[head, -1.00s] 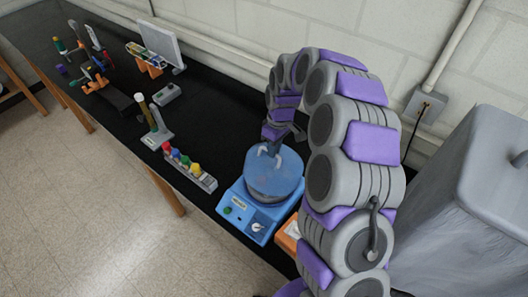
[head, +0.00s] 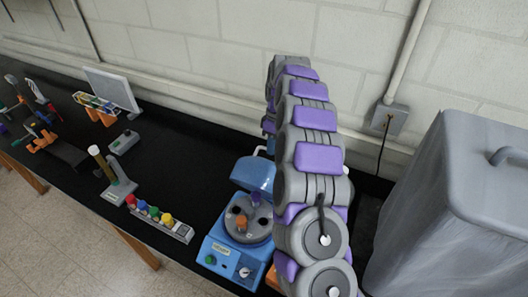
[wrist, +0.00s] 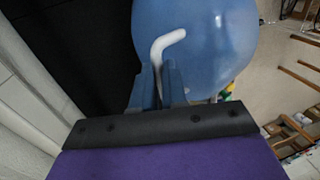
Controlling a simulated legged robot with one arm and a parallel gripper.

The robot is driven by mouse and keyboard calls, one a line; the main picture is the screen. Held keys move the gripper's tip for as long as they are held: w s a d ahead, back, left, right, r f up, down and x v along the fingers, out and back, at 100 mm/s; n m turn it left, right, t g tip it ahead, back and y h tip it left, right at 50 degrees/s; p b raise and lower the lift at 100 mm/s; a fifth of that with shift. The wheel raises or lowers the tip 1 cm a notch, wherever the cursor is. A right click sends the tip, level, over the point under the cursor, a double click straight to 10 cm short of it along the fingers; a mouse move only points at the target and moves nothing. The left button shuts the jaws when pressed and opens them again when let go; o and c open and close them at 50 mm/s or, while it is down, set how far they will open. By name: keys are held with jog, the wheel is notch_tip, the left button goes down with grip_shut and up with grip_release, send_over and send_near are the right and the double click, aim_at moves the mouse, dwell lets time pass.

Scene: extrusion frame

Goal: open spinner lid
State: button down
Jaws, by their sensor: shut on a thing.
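The blue spinner (head: 228,262) stands on the black bench with its blue lid (head: 253,173) tilted up at the back. Its grey rotor (head: 240,208) is exposed, with an orange-capped tube and a purple-capped tube in it. In the wrist view, the lid (wrist: 205,45) fills the top, with its white bent handle (wrist: 163,47) in front. My gripper (wrist: 165,82) is shut on this handle. In the head view, my gripper is mostly hidden behind my arm.
A rack of coloured caps (head: 160,218) and a stand with a tube (head: 115,180) are left of the spinner. A grey box (head: 112,143) lies farther back. A large grey bin (head: 450,220) stands at the right. The bench behind the spinner is bare.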

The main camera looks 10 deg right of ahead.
jog(key=shift+w+d+f, duration=0.45)
jog(key=shift+w+d, duration=0.05)
jog(key=c, duration=1.2)
grip_release()
jog(key=shift+w, duration=0.1)
jog(key=shift+o, duration=0.2)
jog(key=shift+r, duration=0.15)
notch_tip(320, 180, up, 12)
jog(key=w+d+p, duration=0.1)
jog(key=w+p, duration=0.1)
jog(key=p, duration=0.2)
jog(key=shift+d+f+p, duration=0.2)
jog(key=shift+d+p, duration=0.1)
